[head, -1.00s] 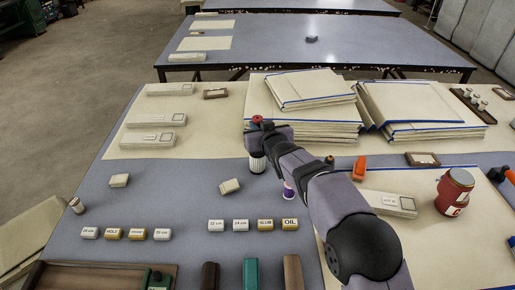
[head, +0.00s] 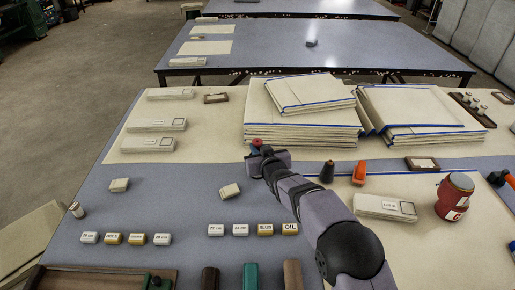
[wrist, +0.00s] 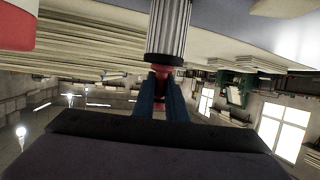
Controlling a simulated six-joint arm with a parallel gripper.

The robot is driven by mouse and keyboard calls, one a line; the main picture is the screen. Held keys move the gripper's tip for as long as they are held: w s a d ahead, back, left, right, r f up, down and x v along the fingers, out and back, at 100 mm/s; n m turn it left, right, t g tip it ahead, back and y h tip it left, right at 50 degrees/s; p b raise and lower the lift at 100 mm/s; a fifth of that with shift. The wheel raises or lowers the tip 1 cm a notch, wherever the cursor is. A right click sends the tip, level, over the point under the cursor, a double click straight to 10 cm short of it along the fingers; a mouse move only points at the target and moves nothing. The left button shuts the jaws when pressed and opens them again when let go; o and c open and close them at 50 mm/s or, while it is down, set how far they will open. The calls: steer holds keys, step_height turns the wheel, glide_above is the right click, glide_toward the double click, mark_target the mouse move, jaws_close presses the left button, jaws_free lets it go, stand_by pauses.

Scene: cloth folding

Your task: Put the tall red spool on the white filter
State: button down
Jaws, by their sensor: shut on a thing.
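My gripper (wrist: 160,95) points level in the wrist view, which is upside down. Its blue fingers are shut on the red spool (wrist: 163,73), of which only a small red part shows. The ribbed white filter (wrist: 170,30) stands right at the spool; the spool is at the filter's top end, but I cannot tell whether they touch. In the head view my gripper (head: 262,158) is low over the table left of centre, with the spool's red top (head: 257,142) showing at its tip. The filter is hidden there behind my gripper.
A dark cone (head: 327,172) and an orange item (head: 360,173) stand right of my arm. A red can (head: 454,198) is further right. Stacked folders (head: 300,125) lie behind. Labelled blocks (head: 240,230) line the front.

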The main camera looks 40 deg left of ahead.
steer(key=shift+f, duration=0.2)
steer(key=c, duration=1.8)
jaws_free()
steer(key=shift+r, duration=0.1)
steer(key=shift+o, duration=0.2)
steer(key=shift+r, duration=0.2)
steer(key=b+v, duration=0.1)
steer(key=v, duration=1.1)
